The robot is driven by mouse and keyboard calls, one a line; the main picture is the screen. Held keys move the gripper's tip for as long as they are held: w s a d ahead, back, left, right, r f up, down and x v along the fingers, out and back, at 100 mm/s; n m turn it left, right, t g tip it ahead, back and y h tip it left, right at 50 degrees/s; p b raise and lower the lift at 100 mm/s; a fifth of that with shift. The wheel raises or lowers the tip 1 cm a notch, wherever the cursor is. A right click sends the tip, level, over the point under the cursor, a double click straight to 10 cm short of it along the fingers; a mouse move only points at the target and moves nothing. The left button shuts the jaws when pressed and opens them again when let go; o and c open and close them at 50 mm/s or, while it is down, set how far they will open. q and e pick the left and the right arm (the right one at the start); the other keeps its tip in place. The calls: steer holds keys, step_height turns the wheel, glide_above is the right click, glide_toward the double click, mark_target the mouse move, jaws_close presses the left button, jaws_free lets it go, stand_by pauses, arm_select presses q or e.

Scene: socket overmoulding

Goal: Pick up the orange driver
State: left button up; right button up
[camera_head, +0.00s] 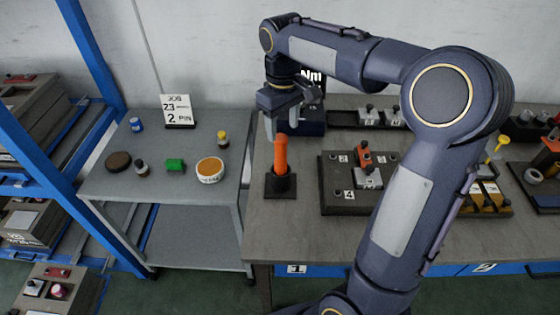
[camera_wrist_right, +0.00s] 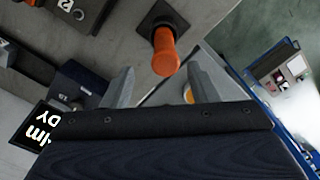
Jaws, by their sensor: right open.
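The orange driver (camera_head: 281,155) stands upright in a dark square holder (camera_head: 280,186) near the left end of the workbench. My right gripper (camera_head: 283,125) is open just above and behind the driver's top in the head view, fingers pointing down. In the right wrist view the orange driver (camera_wrist_right: 166,50) shows beyond the fingertips, lying between the lines of the two open fingers (camera_wrist_right: 163,88). Nothing is between the fingers. My left gripper is not in view.
A dark fixture block (camera_head: 345,200) marked with numbers sits right of the driver. A display marked Nm (camera_head: 312,80) stands behind. A grey side table (camera_head: 130,190) on the left holds a round tub (camera_head: 210,170), small bottles and a sign (camera_head: 177,111).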

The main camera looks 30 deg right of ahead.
mark_target(281, 137)
steer(key=f, duration=0.6)
steer(key=shift+a+f, duration=0.3)
steer(key=shift+f, duration=0.05)
jaws_close()
steer(key=shift+r, duration=0.1)
